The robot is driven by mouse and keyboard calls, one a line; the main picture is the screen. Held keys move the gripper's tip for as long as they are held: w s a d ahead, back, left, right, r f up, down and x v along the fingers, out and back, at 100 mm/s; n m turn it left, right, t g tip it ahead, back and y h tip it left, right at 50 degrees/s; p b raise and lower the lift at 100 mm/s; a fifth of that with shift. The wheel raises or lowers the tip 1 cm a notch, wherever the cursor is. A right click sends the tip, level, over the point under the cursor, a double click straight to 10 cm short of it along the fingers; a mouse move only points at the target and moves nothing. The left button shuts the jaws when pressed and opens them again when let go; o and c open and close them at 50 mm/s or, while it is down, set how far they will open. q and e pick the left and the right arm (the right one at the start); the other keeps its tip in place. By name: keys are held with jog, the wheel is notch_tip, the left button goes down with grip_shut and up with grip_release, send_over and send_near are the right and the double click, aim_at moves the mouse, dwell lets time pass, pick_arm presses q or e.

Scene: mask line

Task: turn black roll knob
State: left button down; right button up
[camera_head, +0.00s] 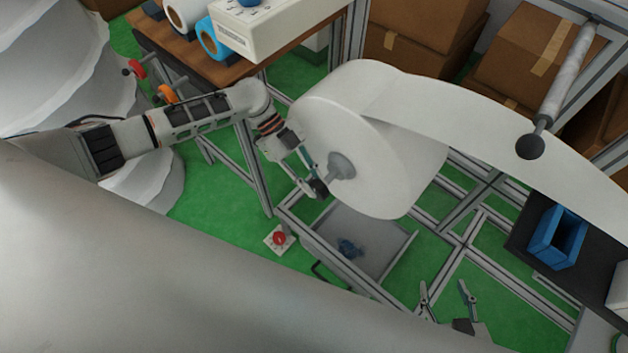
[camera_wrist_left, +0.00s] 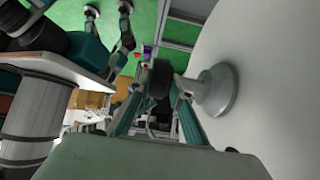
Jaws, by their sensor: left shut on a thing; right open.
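The large white roll (camera_head: 350,150) hangs with its flat face toward my left arm. A grey hub (camera_head: 341,165) sticks out of its centre, with a black knob (camera_head: 321,188) at the hub's outer end. My left gripper (camera_head: 314,182) is shut on this knob. In the left wrist view the black knob (camera_wrist_left: 160,78) is between the fingers, beside the grey hub (camera_wrist_left: 214,90) and the roll's face (camera_wrist_left: 275,60). My right gripper (camera_head: 447,296) is open and empty at the bottom of the head view, apart from the roll.
A grey tray (camera_head: 385,228) with a small blue item lies below the roll. A red button box (camera_head: 279,239) is left of it. The white web (camera_head: 480,110) runs right past a roller with a black ball end (camera_head: 530,146). A blue holder (camera_head: 557,238) stands at right.

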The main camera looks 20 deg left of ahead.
aim_at(312, 183)
pick_arm(q)
jog(key=shift+s+f, duration=0.3)
jog(key=shift+s, duration=0.1)
jog(key=c, duration=1.9)
grip_release()
jog(key=shift+w+r, duration=0.2)
jog(key=shift+r, duration=0.15)
notch_tip(312, 183, up, 10)
jog(key=shift+s+f, duration=0.1)
jog(key=shift+f, duration=0.1)
